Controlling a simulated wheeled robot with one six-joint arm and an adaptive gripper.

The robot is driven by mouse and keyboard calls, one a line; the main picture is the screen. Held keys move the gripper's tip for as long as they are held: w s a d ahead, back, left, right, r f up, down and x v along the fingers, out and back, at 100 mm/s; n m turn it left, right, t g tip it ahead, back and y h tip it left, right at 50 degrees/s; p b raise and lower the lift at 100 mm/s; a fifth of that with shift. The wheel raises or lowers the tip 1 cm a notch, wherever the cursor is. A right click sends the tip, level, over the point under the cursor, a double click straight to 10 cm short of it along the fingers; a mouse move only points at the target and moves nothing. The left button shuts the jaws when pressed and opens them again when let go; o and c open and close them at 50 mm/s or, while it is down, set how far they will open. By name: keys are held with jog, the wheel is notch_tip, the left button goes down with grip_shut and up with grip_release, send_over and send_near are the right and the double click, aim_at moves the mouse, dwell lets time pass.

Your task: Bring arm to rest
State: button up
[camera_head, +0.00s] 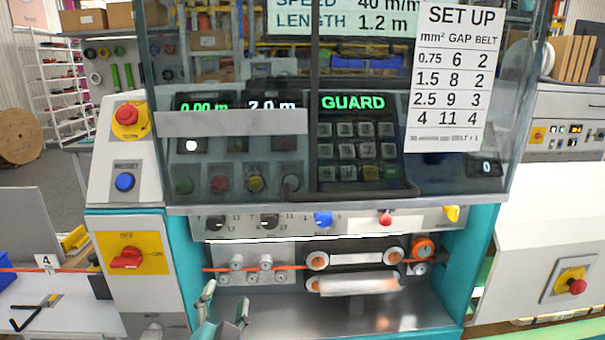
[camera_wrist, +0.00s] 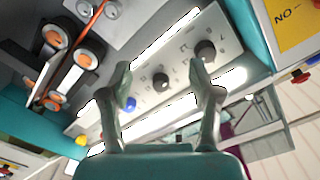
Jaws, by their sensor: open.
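My gripper (camera_head: 226,308) shows at the lower middle of the head view, in front of the machine's lower bay. Its two fingers stand apart with nothing between them. In the wrist view my gripper (camera_wrist: 163,80) is also open and empty, with the machine's knob panel (camera_wrist: 150,65) behind its fingertips. The rest of my arm is mostly out of the head view.
The teal and white machine (camera_head: 181,265) fills the middle. Its clear guard (camera_head: 230,60) hangs over the keypad, above belts (camera_head: 364,259) and an orange cable (camera_head: 222,268). A red emergency button (camera_head: 127,114) is at left. A white bench (camera_head: 75,305) stands at lower left.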

jog(key=s+d+f+n+g+y, duration=0.1)
jog(key=s+d+f+n, duration=0.3)
jog(key=d+f, duration=0.85)
jog(key=s+d+f+n+g, duration=0.2)
jog(key=s+d+f+n, duration=0.1)
jog(key=s+d+f, duration=0.75)
jog(key=s+d+h, duration=0.1)
jog(key=s+d, duration=0.2)
jog(key=s, duration=0.6)
jog(key=s+d, duration=0.4)
jog(key=s, duration=0.5)
jog(key=s+d+r+h, duration=0.1)
jog(key=s+d, duration=0.2)
jog(key=s, duration=0.6)
jog(key=shift+s+d+h, duration=0.25)
jog(key=shift+s+h, duration=0.05)
jog(key=shift+s, duration=0.05)
